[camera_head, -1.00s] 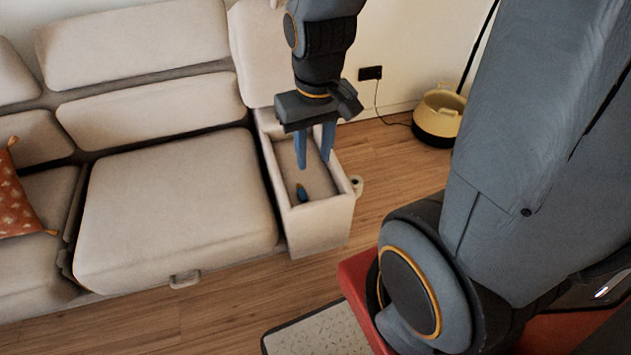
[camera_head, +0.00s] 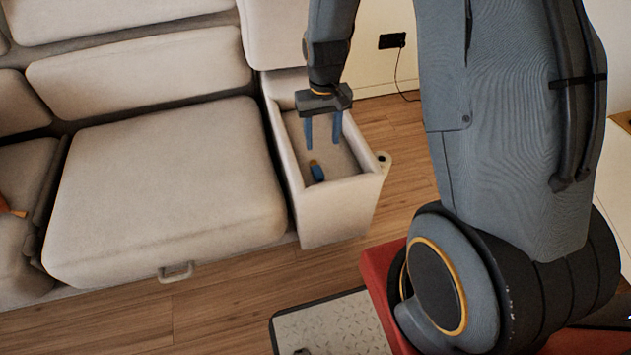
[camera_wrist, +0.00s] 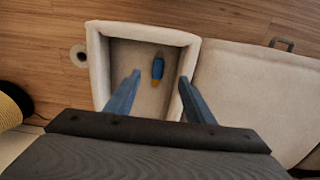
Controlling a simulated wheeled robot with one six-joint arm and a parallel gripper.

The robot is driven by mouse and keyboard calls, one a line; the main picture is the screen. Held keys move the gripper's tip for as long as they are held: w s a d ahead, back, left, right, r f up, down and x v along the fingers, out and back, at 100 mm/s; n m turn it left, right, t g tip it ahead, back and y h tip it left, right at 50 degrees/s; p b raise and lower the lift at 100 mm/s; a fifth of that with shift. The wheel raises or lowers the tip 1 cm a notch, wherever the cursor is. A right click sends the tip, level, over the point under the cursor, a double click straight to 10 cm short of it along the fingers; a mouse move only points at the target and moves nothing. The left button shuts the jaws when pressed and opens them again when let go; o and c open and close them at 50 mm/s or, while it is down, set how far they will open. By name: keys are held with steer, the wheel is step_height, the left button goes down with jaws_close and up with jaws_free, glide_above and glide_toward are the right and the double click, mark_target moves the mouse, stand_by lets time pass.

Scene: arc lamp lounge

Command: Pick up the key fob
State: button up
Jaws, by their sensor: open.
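The key fob (camera_head: 317,172) is a small blue piece with an orange-yellow end. It lies on the floor of the open storage box in the sofa arm (camera_head: 338,213). In the wrist view the key fob (camera_wrist: 157,69) lies inside the box, ahead of the fingers and nearer the box's right wall in that picture. My gripper (camera_head: 322,145) is open and empty, pointing down over the box, with its blue fingertips above and apart from the fob. In the wrist view my gripper (camera_wrist: 158,82) shows both fingers spread wide.
The box walls surround the fob on all sides. The beige sofa seat (camera_head: 165,190) is left of the box. A round cup-holder-like ring (camera_head: 384,161) sticks out at the box's right side. A grey mat (camera_head: 335,325) lies in front. A yellow basket (camera_wrist: 12,105) stands at left in the wrist view.

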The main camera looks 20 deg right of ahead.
steer(key=b, duration=0.3)
glide_toward(317, 170)
steer(key=shift+s+f, duration=0.25)
steer(key=shift+s, duration=0.1)
steer(key=shift+w+f+b, duration=0.15)
steer(key=shift+f+b, duration=0.1)
steer(key=shift+f, duration=1.7)
steer(key=shift+w+f+b, duration=0.2)
steer(key=shift+f+b, duration=0.05)
steer(key=shift+f, duration=1.7)
steer(key=c, duration=1.1)
